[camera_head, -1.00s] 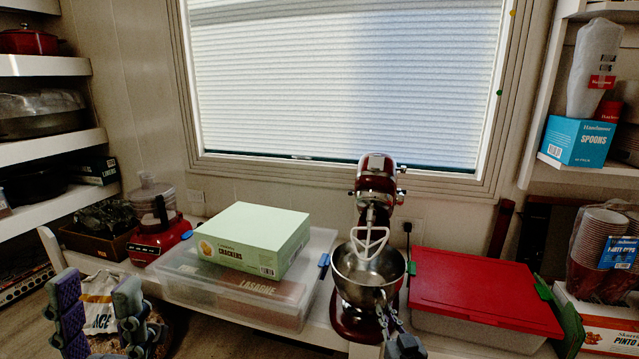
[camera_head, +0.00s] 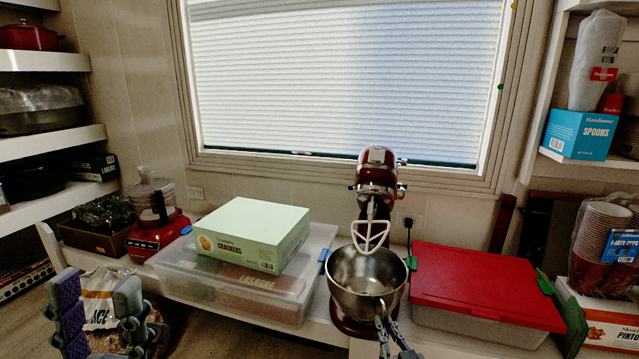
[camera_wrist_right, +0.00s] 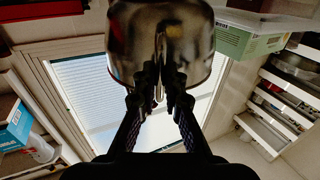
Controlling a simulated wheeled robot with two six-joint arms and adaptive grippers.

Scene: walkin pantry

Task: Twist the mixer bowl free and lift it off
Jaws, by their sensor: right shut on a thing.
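The red stand mixer (camera_head: 377,170) stands on the shelf with its white beater (camera_head: 370,236) hanging over the steel bowl (camera_head: 352,297). The mixer's red base shows only in part behind the bowl; whether they touch is hidden. My right gripper (camera_head: 384,322) is at the bowl's near side. In the right wrist view, the right gripper (camera_wrist_right: 161,85) is shut on the bowl's handle, with the bowl (camera_wrist_right: 190,45) right beyond the fingers. My left gripper (camera_head: 98,310) is open and empty at the lower left, away from the mixer.
A clear bin (camera_head: 190,278) with a green crackers box (camera_head: 255,232) on it stands left of the mixer. A red-lidded bin (camera_head: 480,285) stands close on the right. A red food processor (camera_head: 155,232) is further left. A window is behind.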

